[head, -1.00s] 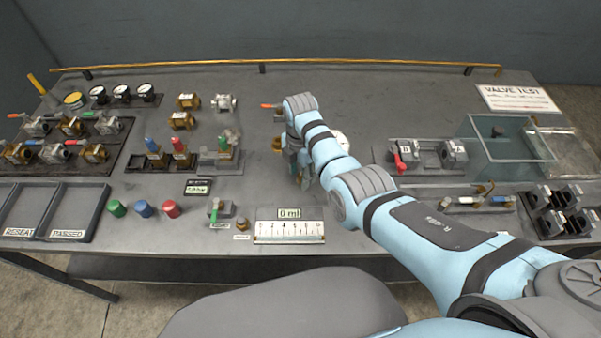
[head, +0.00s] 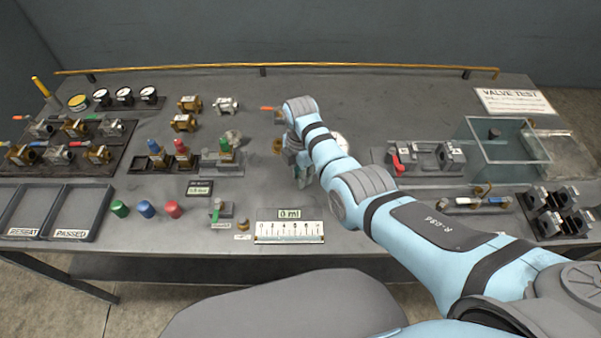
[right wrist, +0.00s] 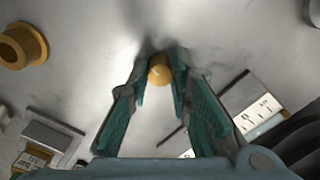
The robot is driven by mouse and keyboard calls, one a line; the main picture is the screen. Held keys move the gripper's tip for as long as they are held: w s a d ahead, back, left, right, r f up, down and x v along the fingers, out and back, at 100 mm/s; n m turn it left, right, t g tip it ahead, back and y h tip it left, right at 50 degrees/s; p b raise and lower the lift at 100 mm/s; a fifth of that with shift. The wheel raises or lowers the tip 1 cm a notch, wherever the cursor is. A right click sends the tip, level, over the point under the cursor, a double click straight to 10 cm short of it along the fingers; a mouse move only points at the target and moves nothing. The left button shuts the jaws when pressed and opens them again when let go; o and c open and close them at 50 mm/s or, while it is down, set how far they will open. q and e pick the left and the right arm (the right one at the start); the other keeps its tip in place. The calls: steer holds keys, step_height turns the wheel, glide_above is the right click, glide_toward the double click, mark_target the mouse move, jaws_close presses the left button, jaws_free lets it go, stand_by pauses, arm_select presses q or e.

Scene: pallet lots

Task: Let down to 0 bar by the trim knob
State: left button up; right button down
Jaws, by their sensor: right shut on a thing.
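My right gripper (head: 300,174) reaches down over the middle of the bench in the head view, its fingers mostly hidden by my own wrist. In the right wrist view the gripper (right wrist: 165,78) is shut on a small rounded brass knob (right wrist: 160,70), held between the fingertips. I cannot make out this knob in the head view. A small dark readout with green digits (head: 199,188) stands left of the gripper; its figure is too small to read surely. A round white gauge (head: 340,141) is partly hidden behind my arm. My left gripper is not in view.
A 0 ml sign (head: 289,214) and a white scale (head: 290,236) lie in front of the gripper. A block with a green-topped valve (head: 225,152) stands to its left. A clear tank (head: 500,150) stands at right.

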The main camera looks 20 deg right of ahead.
steer(key=m+p, duration=0.1)
steer(key=m, duration=0.2)
steer(key=shift+s, duration=0.15)
steer(key=m+p, duration=0.1)
steer(key=m, duration=0.3)
steer(key=shift+f+m, duration=0.15)
steer(key=shift+m, duration=0.25)
steer(key=m, duration=0.4)
steer(key=shift+m, duration=0.3)
steer(key=m, duration=0.4)
steer(key=shift+p, duration=0.35)
steer(key=m, duration=0.9)
steer(key=shift+m, duration=0.3)
steer(key=m, duration=0.4)
steer(key=shift+m, duration=2.2)
